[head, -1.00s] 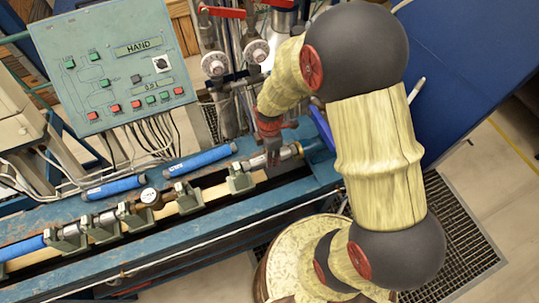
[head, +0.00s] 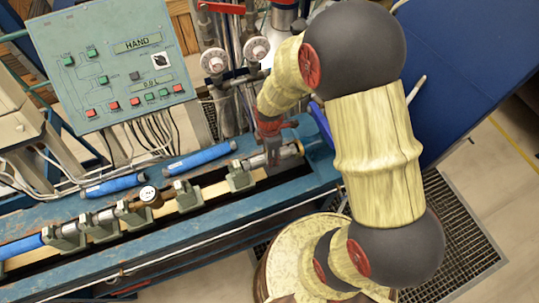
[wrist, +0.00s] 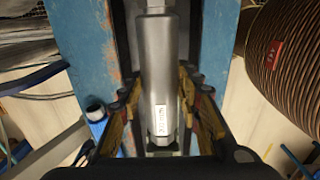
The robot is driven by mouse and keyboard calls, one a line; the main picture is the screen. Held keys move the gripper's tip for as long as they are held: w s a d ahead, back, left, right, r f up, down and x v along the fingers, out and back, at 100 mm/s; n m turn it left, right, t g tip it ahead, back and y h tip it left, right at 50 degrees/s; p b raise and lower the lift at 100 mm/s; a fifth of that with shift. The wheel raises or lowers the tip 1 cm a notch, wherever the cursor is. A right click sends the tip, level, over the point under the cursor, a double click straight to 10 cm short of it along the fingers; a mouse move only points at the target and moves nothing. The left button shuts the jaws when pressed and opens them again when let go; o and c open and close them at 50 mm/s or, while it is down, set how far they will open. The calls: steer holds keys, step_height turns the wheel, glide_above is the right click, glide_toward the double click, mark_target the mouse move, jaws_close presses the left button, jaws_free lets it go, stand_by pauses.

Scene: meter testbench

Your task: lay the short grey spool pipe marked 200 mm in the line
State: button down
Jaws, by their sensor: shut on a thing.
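The short grey spool pipe (wrist: 158,70) is a smooth metal cylinder with a white label (wrist: 161,120), whose print I cannot read clearly. In the wrist view it runs lengthwise between the fingers of my gripper (wrist: 160,108), which are shut on it from both sides. In the head view my gripper (head: 272,152) is at the right end of the bench line, and the pipe (head: 256,161) shows beside the fingers, close to a grey-green cradle (head: 239,178). The fingers hide part of the pipe. I cannot tell whether it rests on its supports.
The blue bench (head: 130,243) carries more cradles, silver pipe pieces and a round brass-coloured meter (head: 149,195) to the left. Two blue pipes (head: 200,159) lie behind the line. A control panel (head: 115,65) and upright tubes with gauges (head: 256,49) stand behind.

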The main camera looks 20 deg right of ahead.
steer(key=shift+f, duration=0.25)
stand_by(0.3)
steer(key=c, duration=1.2)
jaws_free()
steer(key=shift+r+p, duration=3.2)
steer(key=shift+r, duration=1.65)
